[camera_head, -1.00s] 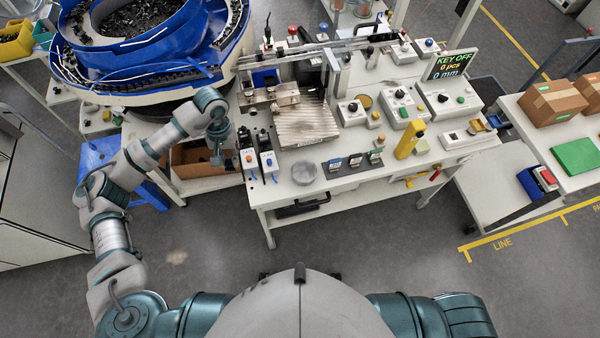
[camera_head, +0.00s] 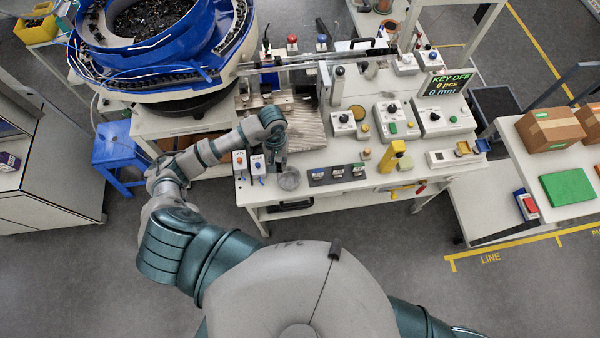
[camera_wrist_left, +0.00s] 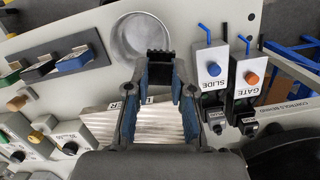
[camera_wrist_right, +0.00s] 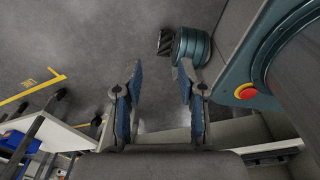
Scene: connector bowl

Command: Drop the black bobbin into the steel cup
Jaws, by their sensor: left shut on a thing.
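The steel cup (camera_head: 289,179) stands near the front edge of the workbench. In the left wrist view its round open mouth (camera_wrist_left: 140,38) lies just beyond my fingertips. My left gripper (camera_head: 280,163) is above the bench beside the cup in the head view. In its wrist view the left gripper (camera_wrist_left: 157,76) is shut on the dark ridged black bobbin (camera_wrist_left: 158,61), which overlaps the cup's near rim in the picture. The height of the bobbin above the cup is hard to tell. My right gripper (camera_wrist_right: 160,90) is open and empty above the floor.
The gate and slide switch boxes (camera_head: 257,166) stand left of the cup. A dark strip with several small blocks (camera_head: 337,174) lies to its right. A ribbed metal plate (camera_head: 303,124) is behind. A blue bowl feeder (camera_head: 190,45) stands at the back left.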

